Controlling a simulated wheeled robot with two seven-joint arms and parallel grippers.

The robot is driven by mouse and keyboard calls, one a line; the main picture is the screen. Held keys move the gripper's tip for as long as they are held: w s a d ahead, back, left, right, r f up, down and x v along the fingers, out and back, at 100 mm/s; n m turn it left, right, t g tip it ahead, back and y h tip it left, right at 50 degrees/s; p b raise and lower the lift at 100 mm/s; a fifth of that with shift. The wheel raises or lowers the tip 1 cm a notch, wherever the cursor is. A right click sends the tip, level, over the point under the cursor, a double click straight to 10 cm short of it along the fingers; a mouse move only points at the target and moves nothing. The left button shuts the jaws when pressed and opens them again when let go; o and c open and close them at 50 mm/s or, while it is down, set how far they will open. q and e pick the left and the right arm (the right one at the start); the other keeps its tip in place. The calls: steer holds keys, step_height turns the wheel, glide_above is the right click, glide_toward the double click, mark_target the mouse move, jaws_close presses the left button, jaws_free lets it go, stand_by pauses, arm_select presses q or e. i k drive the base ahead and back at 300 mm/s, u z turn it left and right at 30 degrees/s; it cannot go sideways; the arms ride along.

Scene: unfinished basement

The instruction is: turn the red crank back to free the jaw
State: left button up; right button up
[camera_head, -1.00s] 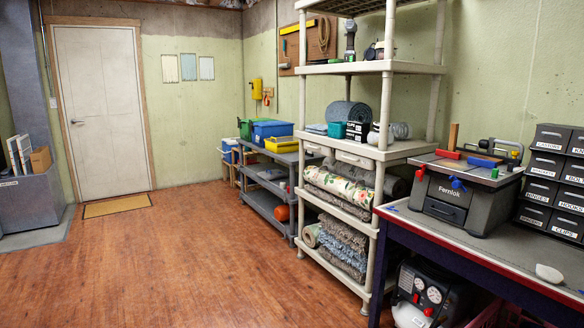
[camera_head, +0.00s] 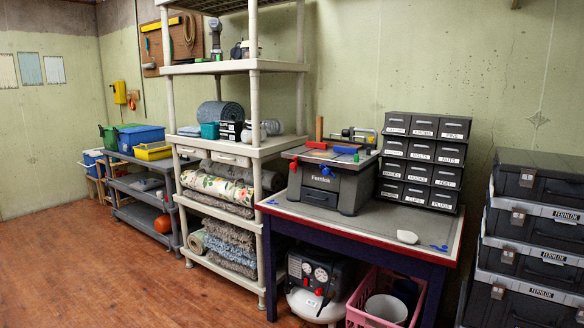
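A grey bench-top unit marked Fernlok (camera_head: 322,190) stands on the workbench (camera_head: 385,227), right of the shelf rack. It has a small red part (camera_head: 294,163) at its upper left front edge, which may be the red crank. A blue knob (camera_head: 326,171) is on its front. Red, blue and green pieces lie on its top, with an upright brown block with red (camera_head: 319,130) at the back. The jaw and whether it grips anything are too small to tell. Neither of my grippers is in view.
A black drawer cabinet (camera_head: 424,158) stands right of the unit. A white scoop-like object (camera_head: 407,237) lies at the bench front. Below are a compressor (camera_head: 318,280) and a pink crate (camera_head: 357,312). Stacked toolboxes (camera_head: 525,240) stand at right. The floor (camera_head: 90,270) at left is clear.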

mark_target(293, 166)
steer(key=u, duration=0.2)
steer(key=i, duration=1.25)
steer(key=z, duration=0.1)
